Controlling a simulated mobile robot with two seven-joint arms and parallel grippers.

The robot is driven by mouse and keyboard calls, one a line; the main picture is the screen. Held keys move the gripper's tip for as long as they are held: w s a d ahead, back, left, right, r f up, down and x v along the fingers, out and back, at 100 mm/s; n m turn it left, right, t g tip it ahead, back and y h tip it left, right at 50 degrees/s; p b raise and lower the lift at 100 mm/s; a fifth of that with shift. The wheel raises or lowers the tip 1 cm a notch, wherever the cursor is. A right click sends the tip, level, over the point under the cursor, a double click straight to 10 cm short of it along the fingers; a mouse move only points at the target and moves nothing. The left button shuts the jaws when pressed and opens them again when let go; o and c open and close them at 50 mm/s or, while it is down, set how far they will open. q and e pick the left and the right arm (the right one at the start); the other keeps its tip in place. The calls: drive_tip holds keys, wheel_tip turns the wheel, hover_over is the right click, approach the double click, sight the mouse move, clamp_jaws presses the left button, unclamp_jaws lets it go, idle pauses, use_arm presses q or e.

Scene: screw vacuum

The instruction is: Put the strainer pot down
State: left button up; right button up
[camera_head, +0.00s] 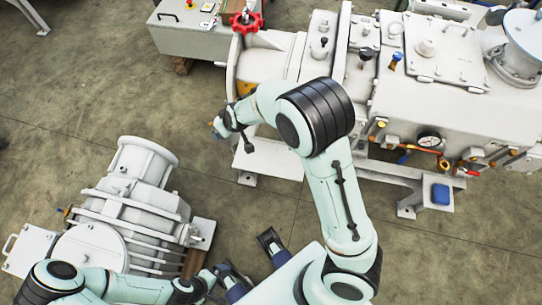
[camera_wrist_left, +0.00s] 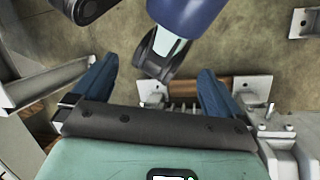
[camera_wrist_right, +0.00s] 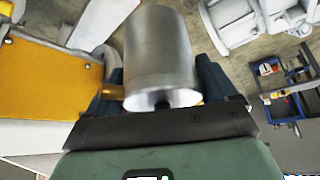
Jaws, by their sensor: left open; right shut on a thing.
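The strainer pot (camera_wrist_right: 160,50), a plain silver metal cylinder, shows in the right wrist view. My right gripper (camera_wrist_right: 160,78) is shut on it, with one dark finger on each side. In the head view my right arm reaches up over the floor toward the white machine, and the pot and the right fingers cannot be made out there. My left gripper (camera_head: 247,255) is open near the bottom middle of the head view. In the left wrist view the left gripper (camera_wrist_left: 153,80) has its blue fingers wide apart, with nothing between their tips.
A large white vacuum machine (camera_head: 430,90) with a gauge stands at the right. A ribbed pump unit (camera_head: 130,200) stands at the lower left. A grey control box (camera_head: 185,32) is at the top. A yellow-orange surface (camera_wrist_right: 50,80) lies left of the pot.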

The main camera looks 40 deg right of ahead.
drive_tip(key=s+d+f+m+h+p, duration=0.1)
drive_tip(key=d+m+p, duration=0.15)
drive_tip(key=d, duration=0.55)
drive_tip(key=b, duration=1.1)
hover_over(254, 155)
wheel_tip(254, 155, down, 16)
wheel_tip(254, 155, down, 3)
drive_tip(key=shift+d+b, duration=0.15)
drive_tip(key=shift+b, duration=0.6)
use_arm(q)
drive_tip(key=w+a+f+t+y, duration=0.1)
drive_tip(key=w+a+f+t, duration=0.2)
drive_tip(key=w+f, duration=0.6)
drive_tip(key=shift+a+f+n, duration=0.25)
drive_tip(key=shift+f+n, duration=0.05)
drive_tip(key=shift+f, duration=0.15)
use_arm(e)
drive_tip(key=shift+w+f, duration=0.1)
drive_tip(key=shift+f, duration=0.2)
use_arm(q)
drive_tip(key=shift+w+f, duration=0.1)
use_arm(e)
drive_tip(key=shift+f, duration=0.15)
drive_tip(key=o, duration=1.2)
